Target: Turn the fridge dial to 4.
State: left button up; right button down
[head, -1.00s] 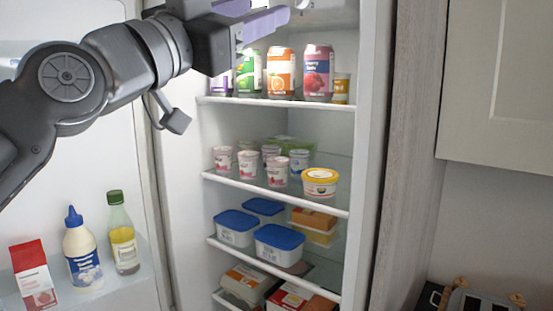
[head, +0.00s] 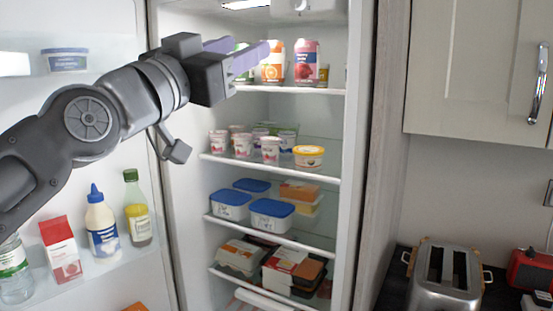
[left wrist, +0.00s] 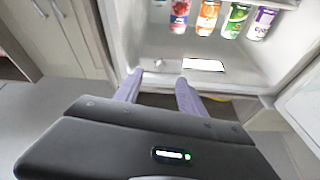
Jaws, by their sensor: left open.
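The fridge stands open. A pale dial (head: 299,6) sits on its ceiling housing, at the top edge of the head view. Its numbers and setting are not readable. In the left wrist view, which is upside down, the housing (left wrist: 160,66) shows just beyond my fingertips; its dial is not clear. My left gripper (head: 251,47) is open, with purple fingers pointing into the fridge, in front of the top-shelf cans and lower left of the dial in the picture. The left wrist view shows the spread, empty fingers (left wrist: 160,77). My right gripper is not in view.
A lit lamp panel (head: 245,4) is left of the dial. Drink cans (head: 306,63) stand on the top shelf, with tubs (head: 271,214) below. The open door (head: 95,150) holds bottles at left. A cabinet (head: 475,70) and toaster (head: 445,280) are at right.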

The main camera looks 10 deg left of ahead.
pick_arm(q)
jog(key=w+d+f+g+b, duration=0.1)
jog(key=w+d+f, duration=0.1)
jog(key=f, duration=0.5)
jog(key=w+d+f+n+g, duration=0.1)
jog(key=w+d+f, duration=0.1)
jog(key=w+f, duration=0.2)
jog(key=w+d+f+n+y+b, duration=0.1)
jog(key=w+f, duration=0.3)
jog(key=f, duration=0.6)
jog(key=shift+d+f+g+b, duration=0.2)
jog(key=shift+d+g+b, duration=0.15)
jog(key=shift+d+g, duration=0.05)
jog(key=shift+s, duration=0.1)
